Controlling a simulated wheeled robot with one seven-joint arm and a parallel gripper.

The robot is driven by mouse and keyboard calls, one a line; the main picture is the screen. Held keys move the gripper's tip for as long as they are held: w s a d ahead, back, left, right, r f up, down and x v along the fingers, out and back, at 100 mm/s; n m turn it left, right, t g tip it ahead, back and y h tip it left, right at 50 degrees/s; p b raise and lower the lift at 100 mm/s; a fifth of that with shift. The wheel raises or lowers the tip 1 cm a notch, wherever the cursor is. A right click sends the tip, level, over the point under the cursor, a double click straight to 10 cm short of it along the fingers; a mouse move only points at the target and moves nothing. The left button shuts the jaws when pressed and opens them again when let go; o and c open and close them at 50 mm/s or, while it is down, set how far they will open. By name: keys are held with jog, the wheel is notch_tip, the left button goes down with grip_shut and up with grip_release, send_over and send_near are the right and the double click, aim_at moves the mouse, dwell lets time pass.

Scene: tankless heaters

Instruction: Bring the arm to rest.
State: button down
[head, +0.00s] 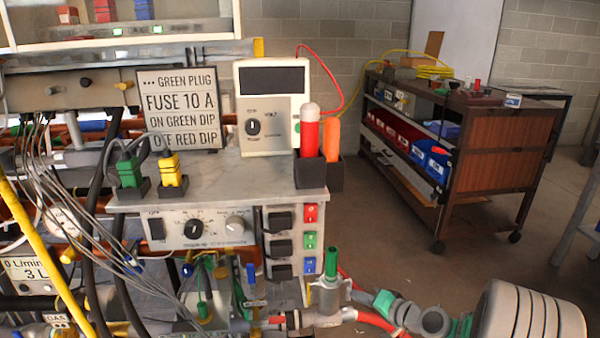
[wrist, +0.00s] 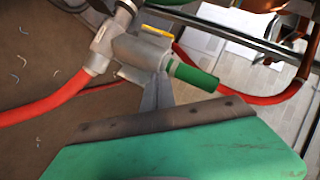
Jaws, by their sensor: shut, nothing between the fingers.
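My gripper (head: 384,302) is at the lower right of the bench in the head view, at the end of my arm (head: 530,315). Its teal tip points left toward a grey valve with a green handle (head: 331,264), a little to the right of it. In the wrist view the green and brown end of my gripper (wrist: 165,118) fills the bottom, and the valve's green handle (wrist: 192,76) shows just beyond it. The gripper is shut and empty. I cannot tell from the pictures whether it touches the valve.
A red hose (wrist: 50,103) runs from the valve. The bench panel (head: 200,230) carries switches, green and yellow plugs, a meter (head: 270,100) and a sign (head: 182,108). A brown cart (head: 500,160) stands at the back right. Floor between bench and cart is clear.

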jog(key=s+a+r+n+g+h+p, duration=0.1)
jog(key=s+a+r+n+g+p, duration=0.2)
jog(key=r, duration=0.5)
jog(key=s+a+r+n+g+p, duration=0.1)
jog(key=s+a+r+p, duration=0.15)
jog(key=r+p, duration=0.35)
jog(key=s+r+g+h+p, duration=0.2)
jog(key=s+r+h+p, duration=0.1)
jog(key=s+r+p, duration=0.5)
jog(key=s+r+n+g+h+p, duration=0.1)
jog(key=s+r+g+h+p, duration=0.1)
jog(key=s+r+p, duration=0.6)
jog(key=s+r+h, duration=0.1)
jog(key=s+r, duration=0.3)
jog(key=r, duration=0.5)
jog(key=shift+d, duration=0.2)
jog(key=shift+r, duration=0.1)
